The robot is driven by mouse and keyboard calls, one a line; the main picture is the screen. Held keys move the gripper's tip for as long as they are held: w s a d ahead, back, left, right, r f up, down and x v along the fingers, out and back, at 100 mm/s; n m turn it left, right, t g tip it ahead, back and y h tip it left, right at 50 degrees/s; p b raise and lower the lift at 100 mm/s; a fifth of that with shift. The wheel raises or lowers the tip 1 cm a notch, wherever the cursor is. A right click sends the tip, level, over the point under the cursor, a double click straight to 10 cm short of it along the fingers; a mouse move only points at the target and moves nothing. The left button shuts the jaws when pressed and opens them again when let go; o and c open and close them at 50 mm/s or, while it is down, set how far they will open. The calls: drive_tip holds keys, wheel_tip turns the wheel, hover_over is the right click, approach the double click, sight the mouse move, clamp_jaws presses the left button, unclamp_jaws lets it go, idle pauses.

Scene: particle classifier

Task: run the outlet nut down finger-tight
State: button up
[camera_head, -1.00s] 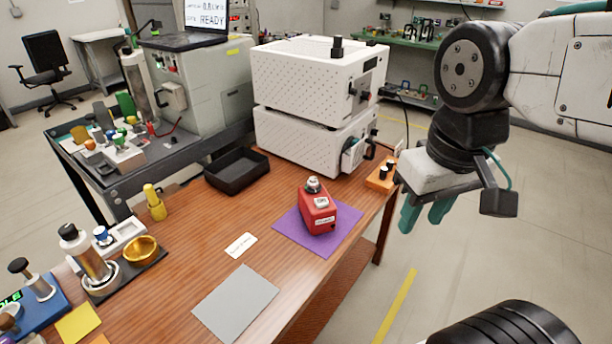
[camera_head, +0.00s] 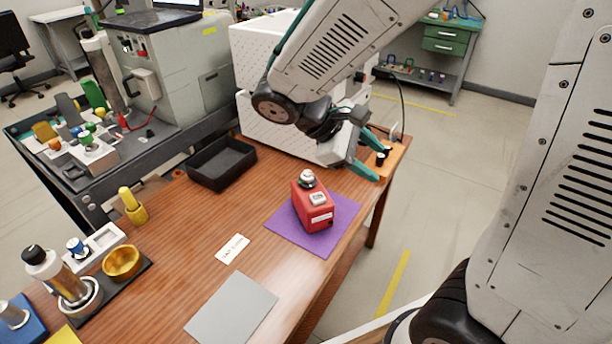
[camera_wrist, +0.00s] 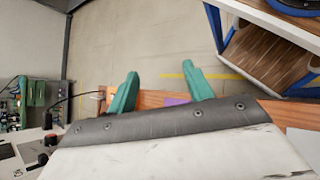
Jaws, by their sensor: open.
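I cannot pick out the outlet nut for certain in either view. The white stacked machine (camera_head: 285,132) stands at the far end of the wooden table, its right side partly hidden by my arm. A red device (camera_head: 312,215) with a silver knob (camera_head: 307,179) on top stands upright on a purple mat (camera_head: 345,207). My gripper (camera_head: 379,161) is open, its teal fingers apart, by the machine's right side and the table's far right edge. In the wrist view, my gripper (camera_wrist: 160,71) shows nothing between its fingers.
An orange block (camera_head: 397,152) with black knobs sits at the table's far right corner, close to my fingers. A black tray (camera_head: 222,167), a white label card (camera_head: 232,249), a grey pad (camera_head: 231,308) and a gold bowl (camera_head: 121,262) lie on the table. The table's middle is mostly clear.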

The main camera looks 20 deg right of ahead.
drive_tip(key=w+a+f+n+t+h, duration=0.3)
drive_tip(key=w+a+f+n+h, duration=0.25)
drive_tip(key=w+f, duration=0.2)
drive_tip(key=n+t+h, duration=0.2)
drive_tip(key=n+t, duration=0.5)
drive_tip(key=n, duration=0.2)
approach(303, 179)
drive_tip(key=shift+y, duration=0.25)
drive_tip(key=x, duration=0.4)
drive_tip(key=shift+d+r, duration=0.1)
drive_tip(key=shift+r, duration=0.05)
drive_tip(key=x, duration=0.7)
drive_tip(key=shift+w+d, duration=0.1)
drive_tip(key=shift+d, duration=0.1)
drive_tip(key=c, duration=0.9)
drive_tip(key=shift+a, duration=0.15)
drive_tip(key=shift+c, duration=0.2)
drive_tip(key=shift+m, duration=0.25)
